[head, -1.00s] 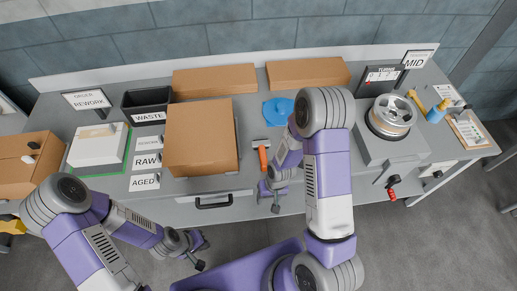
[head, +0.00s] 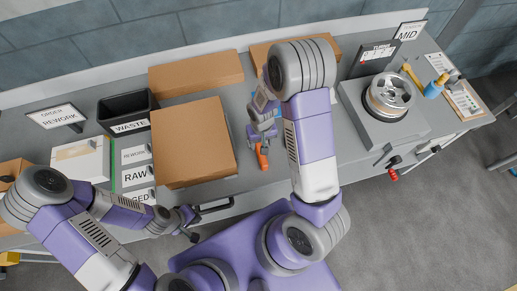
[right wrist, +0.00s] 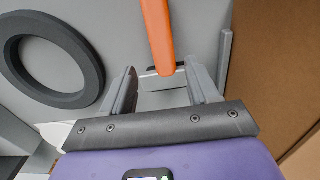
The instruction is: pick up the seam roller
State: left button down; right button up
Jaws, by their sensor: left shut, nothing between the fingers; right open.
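The seam roller has an orange handle (head: 262,157) and lies on the workbench, right of the large cardboard box. In the right wrist view its handle (right wrist: 158,35) extends toward the top, and its pale metal head lies between the fingers. My right gripper (head: 257,137) is open over the roller's head end; its fingers (right wrist: 162,88) stand on either side of the head, and I cannot tell whether they touch it. My left gripper (head: 192,222) is shut and empty, near the bench's front edge by the drawer handle.
The large cardboard box (head: 190,140) stands close left of the roller. A dark ring (right wrist: 88,75) lies on the other side, hidden in the head view by my right arm. A wheel fixture (head: 385,120) stands farther right. Flat cardboard boxes (head: 195,72) lie at the back.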

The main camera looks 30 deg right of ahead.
jog(key=f+b, duration=0.1)
jog(key=f, duration=0.1)
jog(key=f+b, duration=0.3)
jog(key=shift+w+a+f, duration=0.1)
jog(key=shift+a+f, duration=0.2)
jog(key=shift+f, duration=0.05)
jog(key=shift+r, duration=0.1)
jog(key=shift+c, duration=0.2)
grip_shut()
notch_tip(320, 180, up, 10)
jog(key=shift+p, duration=1.1)
